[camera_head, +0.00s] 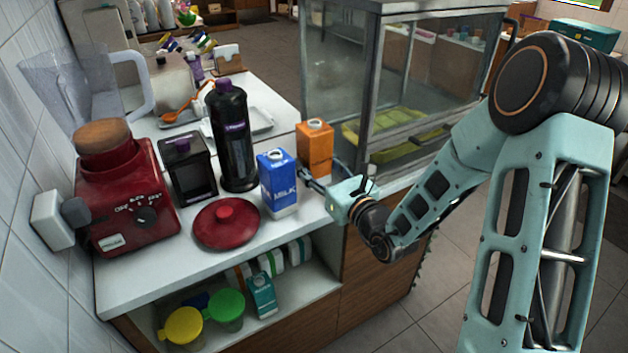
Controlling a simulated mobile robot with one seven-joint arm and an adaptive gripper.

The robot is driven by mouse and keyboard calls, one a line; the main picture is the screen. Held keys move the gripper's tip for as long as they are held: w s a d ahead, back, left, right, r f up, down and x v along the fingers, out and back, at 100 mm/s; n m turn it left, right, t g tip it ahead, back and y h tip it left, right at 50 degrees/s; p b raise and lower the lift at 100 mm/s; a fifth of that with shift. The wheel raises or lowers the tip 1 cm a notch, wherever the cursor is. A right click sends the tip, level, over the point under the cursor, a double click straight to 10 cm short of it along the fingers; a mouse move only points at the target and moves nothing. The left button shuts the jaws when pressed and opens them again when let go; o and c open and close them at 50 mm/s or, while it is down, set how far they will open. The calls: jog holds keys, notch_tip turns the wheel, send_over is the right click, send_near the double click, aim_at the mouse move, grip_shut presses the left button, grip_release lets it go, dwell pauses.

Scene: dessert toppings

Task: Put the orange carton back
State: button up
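The orange carton (315,145) stands upright on the white counter, just behind and to the right of the blue milk carton (278,184). My gripper (322,175) reaches in from the right, low at the near side of the orange carton and close to the milk carton. One dark finger shows near the gap between the two cartons. The lower part of the orange carton is partly hidden by my gripper. I cannot tell whether the fingers touch the orange carton or are closed on it.
A black bottle (233,140), a black box (188,170), a red lid (226,222) and a red blender base (125,200) crowd the counter's left. A glass display case (415,85) stands behind right. The shelf below holds a teal carton (263,295) and lidded tubs.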

jog(key=shift+w+a+f, duration=0.1)
jog(key=shift+w+f, duration=0.1)
jog(key=shift+f, duration=0.2)
notch_tip(320, 180, down, 3)
jog(key=b, duration=0.3)
jog(key=shift+w, duration=0.15)
jog(key=shift+f, duration=0.15)
jog(key=o, duration=1.5)
jog(key=shift+c, duration=0.2)
